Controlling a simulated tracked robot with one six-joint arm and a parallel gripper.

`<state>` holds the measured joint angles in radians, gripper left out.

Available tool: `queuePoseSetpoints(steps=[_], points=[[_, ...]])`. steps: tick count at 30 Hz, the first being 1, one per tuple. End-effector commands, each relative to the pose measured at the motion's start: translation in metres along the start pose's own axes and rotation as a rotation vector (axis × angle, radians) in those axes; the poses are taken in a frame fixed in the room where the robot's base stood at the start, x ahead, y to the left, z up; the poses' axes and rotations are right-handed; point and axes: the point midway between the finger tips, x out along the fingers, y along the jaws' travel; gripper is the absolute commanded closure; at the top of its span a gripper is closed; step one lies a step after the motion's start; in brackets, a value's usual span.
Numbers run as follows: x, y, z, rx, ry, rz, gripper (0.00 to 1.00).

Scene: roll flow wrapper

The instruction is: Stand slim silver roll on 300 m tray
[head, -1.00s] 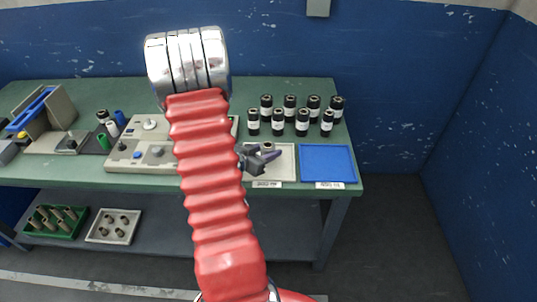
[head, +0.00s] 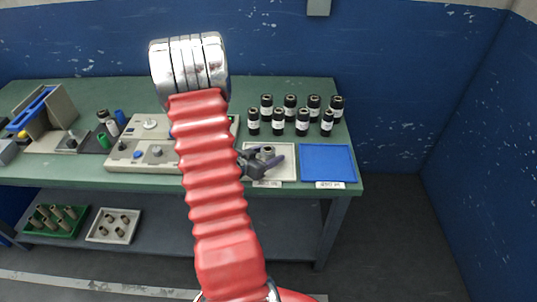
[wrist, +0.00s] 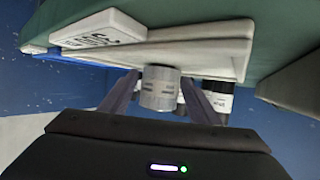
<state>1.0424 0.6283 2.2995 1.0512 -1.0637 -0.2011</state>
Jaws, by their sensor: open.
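The slim silver roll (wrist: 160,88) stands upright on the pale tray (wrist: 210,52), which the wrist view shows upside down. In the head view the roll (head: 267,152) is small, toward the middle of the pale tray (head: 288,172), partly behind my gripper. My gripper (head: 280,160) is open, with its dark purple fingers at the tray's front left. In the wrist view the fingers of my gripper (wrist: 158,90) lie on either side of the roll, with a gap visible beside it. The tray's front label (head: 267,184) is too small to read.
A blue tray (head: 327,162) lies just right of the pale tray. Several black rolls with white labels (head: 302,122) stand behind both trays. A beige machine panel (head: 140,158) is on the left. Floor to the right of the bench is clear.

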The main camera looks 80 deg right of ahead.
Motion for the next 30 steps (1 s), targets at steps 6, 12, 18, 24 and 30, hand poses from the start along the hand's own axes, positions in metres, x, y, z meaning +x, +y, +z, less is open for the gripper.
queuePoseSetpoints(steps=[6, 12, 18, 24, 30], points=[[-0.001, 0.000, -0.002, 0.001, 0.000, 0.000, 0.44], [-0.017, -0.001, -0.002, 0.000, 0.001, -0.003, 0.44], [-0.048, -0.002, -0.002, 0.000, 0.001, -0.005, 0.44], [-0.077, -0.001, -0.002, -0.001, 0.000, -0.004, 0.44], [-0.104, -0.001, -0.002, -0.001, 0.001, -0.004, 0.44]])
